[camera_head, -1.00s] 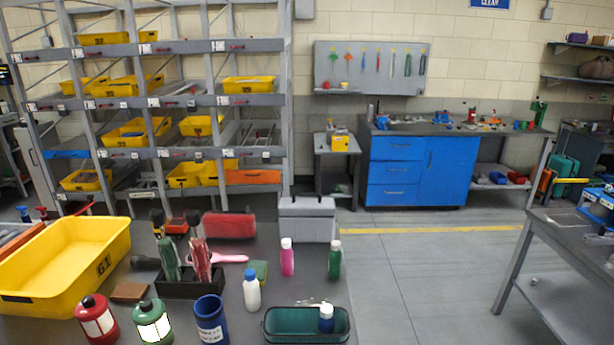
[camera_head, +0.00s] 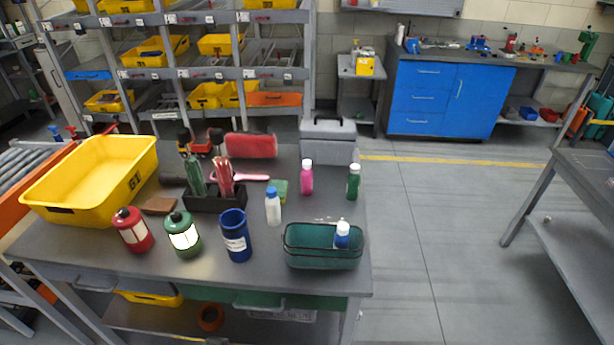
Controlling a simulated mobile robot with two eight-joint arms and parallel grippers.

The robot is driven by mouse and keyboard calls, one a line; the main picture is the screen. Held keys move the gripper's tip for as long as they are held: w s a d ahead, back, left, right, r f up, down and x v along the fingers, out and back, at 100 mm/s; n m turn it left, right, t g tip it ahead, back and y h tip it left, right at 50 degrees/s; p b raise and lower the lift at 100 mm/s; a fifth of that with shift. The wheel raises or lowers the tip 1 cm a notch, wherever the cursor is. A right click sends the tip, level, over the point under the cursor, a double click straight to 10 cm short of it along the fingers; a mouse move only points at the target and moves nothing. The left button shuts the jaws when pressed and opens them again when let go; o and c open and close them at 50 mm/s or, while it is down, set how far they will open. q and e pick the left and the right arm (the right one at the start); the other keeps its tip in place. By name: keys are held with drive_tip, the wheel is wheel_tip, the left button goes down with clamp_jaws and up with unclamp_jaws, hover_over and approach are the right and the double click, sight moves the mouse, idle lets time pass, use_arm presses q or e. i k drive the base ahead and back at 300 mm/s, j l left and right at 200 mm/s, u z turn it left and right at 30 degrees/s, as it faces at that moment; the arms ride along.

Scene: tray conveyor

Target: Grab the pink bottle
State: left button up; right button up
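The pink bottle (camera_head: 306,178) has a white cap and stands upright on the grey table (camera_head: 330,278), towards its back right. A green bottle (camera_head: 353,182) stands to its right. A white bottle with a blue cap (camera_head: 273,207) stands to its left and nearer to me. A green sponge-like block (camera_head: 280,188) lies just left of the pink bottle. Neither of my grippers shows in the head view.
A blue cup (camera_head: 235,236), red and green canisters (camera_head: 183,235), a black tool holder (camera_head: 214,200) and a yellow bin (camera_head: 60,205) fill the left.

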sight(306, 171)
drive_tip(key=u, duration=1.5)
drive_tip(key=k+l+u, duration=0.1)
drive_tip(key=l+u, duration=0.2)
drive_tip(key=u, duration=0.2)
drive_tip(key=k+l+u, duration=0.2)
drive_tip(key=u, duration=0.25)
drive_tip(key=k+l, duration=0.7)
drive_tip(key=l, duration=0.15)
drive_tip(key=i+l, duration=0.35)
drive_tip(key=l, duration=0.15)
